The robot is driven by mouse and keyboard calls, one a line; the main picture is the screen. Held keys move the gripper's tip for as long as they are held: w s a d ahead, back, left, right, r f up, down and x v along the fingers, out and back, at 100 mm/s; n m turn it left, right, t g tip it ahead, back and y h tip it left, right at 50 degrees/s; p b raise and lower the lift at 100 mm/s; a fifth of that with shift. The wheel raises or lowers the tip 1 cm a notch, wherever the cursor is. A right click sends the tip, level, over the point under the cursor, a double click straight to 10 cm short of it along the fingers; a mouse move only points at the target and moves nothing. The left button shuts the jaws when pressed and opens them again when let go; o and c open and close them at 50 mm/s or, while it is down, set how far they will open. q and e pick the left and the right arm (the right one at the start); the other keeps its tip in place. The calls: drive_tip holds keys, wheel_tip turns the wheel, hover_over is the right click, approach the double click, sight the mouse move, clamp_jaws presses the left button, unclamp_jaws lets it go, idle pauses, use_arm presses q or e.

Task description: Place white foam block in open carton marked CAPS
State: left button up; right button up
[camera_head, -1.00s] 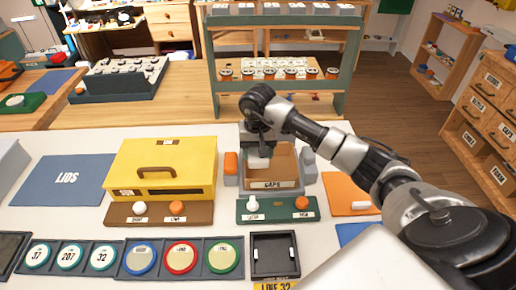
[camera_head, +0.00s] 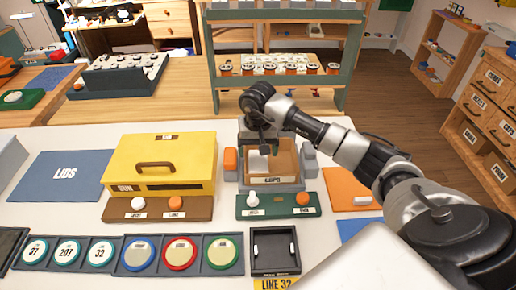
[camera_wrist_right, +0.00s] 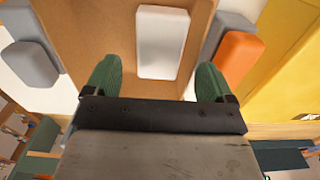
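The white foam block (camera_head: 258,164) is inside the open carton marked CAPS (camera_head: 272,182), toward the left of its brown interior. My right gripper (camera_head: 261,147) is above the carton. In the right wrist view the block (camera_wrist_right: 163,42) lies on the carton's brown bottom (camera_wrist_right: 100,25). The two green fingers of my right gripper (camera_wrist_right: 158,80) stand wide apart, with a visible gap between each finger and the block. My left gripper is not in view.
An orange block (camera_head: 230,159) and grey blocks (camera_head: 310,160) flank the carton. A green button panel (camera_head: 277,206) sits in front. A yellow box (camera_head: 160,162) stands to the left, and a green shelf (camera_head: 280,83) rises behind.

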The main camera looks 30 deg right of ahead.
sight(258, 160)
drive_tip(key=shift+r, duration=0.1)
drive_tip(key=shift+r+p, duration=0.25)
drive_tip(key=shift+p, duration=0.15)
drive_tip(key=shift+r+p, duration=0.4)
drive_tip(key=shift+p, duration=0.05)
wheel_tip(258, 160, up, 12)
drive_tip(key=b, duration=0.2)
drive_tip(key=shift+f, duration=0.15)
